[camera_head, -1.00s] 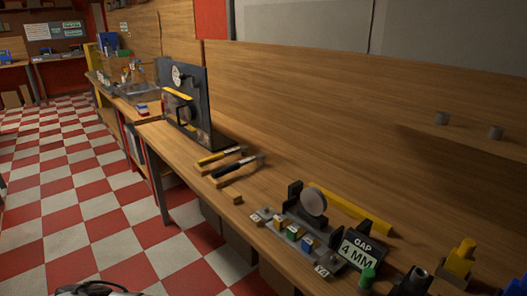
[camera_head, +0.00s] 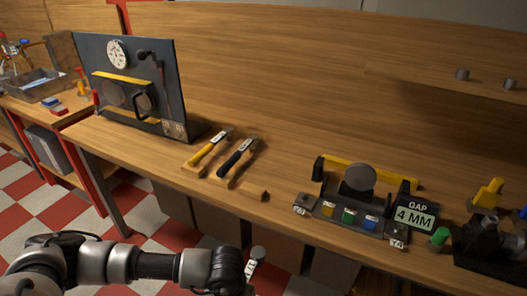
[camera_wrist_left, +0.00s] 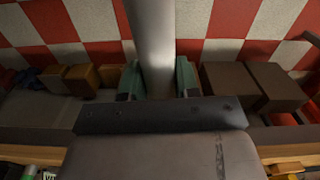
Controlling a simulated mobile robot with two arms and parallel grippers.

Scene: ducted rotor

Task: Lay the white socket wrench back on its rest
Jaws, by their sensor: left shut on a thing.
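My left gripper (camera_head: 248,274) is at the bottom middle of the head view, in front of and below the bench edge. It is shut on the white socket wrench (camera_head: 258,254), whose round pale end sticks up past the jaws. In the left wrist view the wrench's pale shaft (camera_wrist_left: 151,35) runs between the two greenish fingers of the gripper (camera_wrist_left: 158,82). Its other end is hidden. A small wooden block (camera_head: 261,195) lies near the bench's front edge; I cannot tell if it is part of the wrench's rest. My right gripper is out of view.
A yellow-handled tool (camera_head: 208,148) and a dark-handled tool (camera_head: 236,156) lie on wooden supports on the bench (camera_head: 285,150). A dark upright panel (camera_head: 165,75) stands left. A gauge fixture (camera_head: 345,210) and a GAP 4 MM sign (camera_head: 415,214) stand right.

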